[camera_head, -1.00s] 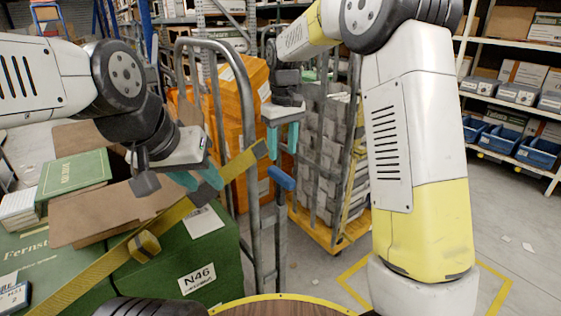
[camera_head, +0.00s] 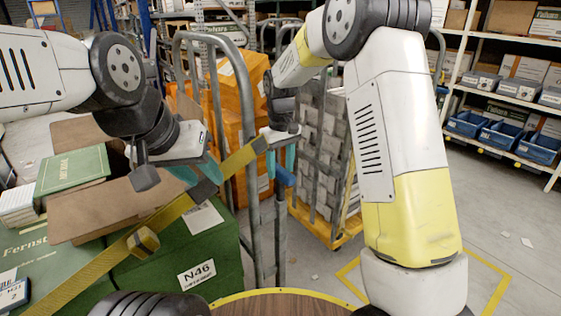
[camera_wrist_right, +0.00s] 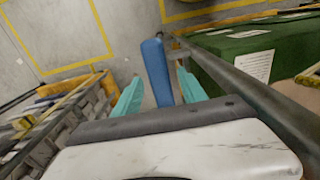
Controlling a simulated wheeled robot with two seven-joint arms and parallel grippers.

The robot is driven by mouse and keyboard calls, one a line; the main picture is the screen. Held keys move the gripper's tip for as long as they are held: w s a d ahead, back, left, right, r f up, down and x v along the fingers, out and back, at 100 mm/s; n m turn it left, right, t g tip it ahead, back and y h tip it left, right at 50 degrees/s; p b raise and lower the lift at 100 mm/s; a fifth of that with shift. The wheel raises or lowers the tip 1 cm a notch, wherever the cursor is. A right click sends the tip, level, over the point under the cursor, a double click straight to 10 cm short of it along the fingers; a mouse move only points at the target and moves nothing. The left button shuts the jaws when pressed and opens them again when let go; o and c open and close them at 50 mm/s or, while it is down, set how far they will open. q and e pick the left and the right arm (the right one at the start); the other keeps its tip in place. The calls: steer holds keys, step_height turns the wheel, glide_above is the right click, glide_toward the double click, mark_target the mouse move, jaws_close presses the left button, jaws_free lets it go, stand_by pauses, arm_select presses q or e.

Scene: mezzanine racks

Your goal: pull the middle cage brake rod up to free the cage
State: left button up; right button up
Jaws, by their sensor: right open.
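The brake rod has a blue handle (camera_head: 285,177) on a grey upright beside the cage frame (camera_head: 252,205). The blue handle also shows upright in the right wrist view (camera_wrist_right: 157,70). My right gripper (camera_head: 280,160) is open, just above and around the handle's top in the head view. In the wrist view its teal fingers (camera_wrist_right: 160,98) stand either side of the handle, with gaps. My left gripper (camera_head: 197,173) is at the yellow strap (camera_head: 165,218) above the green boxes; the strap and a dark patch hide whether its fingers are closed on it.
Green boxes (camera_head: 205,250) and brown cardboard (camera_head: 120,205) fill the left. Orange boxes (camera_head: 236,140) stand behind the cage frame. Another cage with grey stacked goods (camera_head: 325,150) stands on a yellow base (camera_head: 325,225).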

jaws_close()
stand_by(1.3)
